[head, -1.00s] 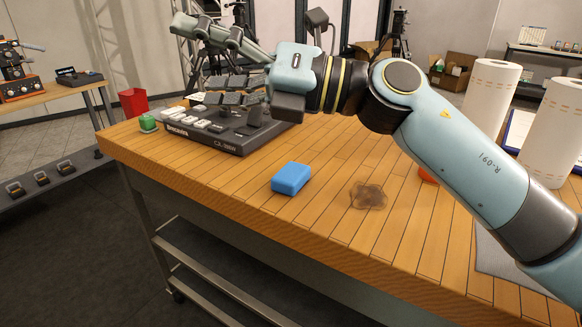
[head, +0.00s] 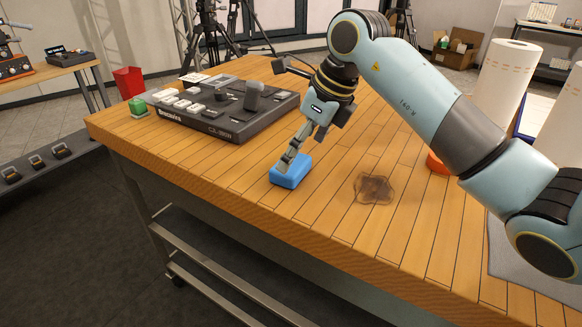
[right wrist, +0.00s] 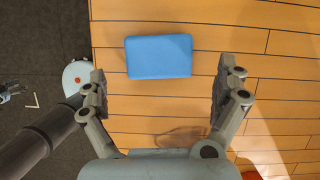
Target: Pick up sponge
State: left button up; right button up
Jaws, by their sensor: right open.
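The sponge is a blue block (head: 291,177) lying flat on the wooden table near its front edge. It also shows in the right wrist view (right wrist: 158,57), at upper middle. My right gripper (head: 290,160) points down at the sponge, and its fingertips overlap it in the head view. In the right wrist view the right gripper (right wrist: 160,88) is open. Its two fingers stand wide apart, and the sponge appears between and beyond them with nothing gripped. I cannot tell if a finger touches it.
A brown stain (head: 374,189) lies right of the sponge. A dark control console (head: 228,112) stands behind it, with a green block (head: 138,107) at its left. An orange item (head: 437,163) and paper rolls (head: 506,82) are at right. The front table is clear.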

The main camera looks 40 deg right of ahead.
aim_at(291, 169)
jog(key=x, duration=0.5)
jog(key=shift+r+p, duration=0.1)
jog(key=shift+p, duration=0.25)
jog(key=c, duration=0.7)
jog(key=shift+c, duration=0.2)
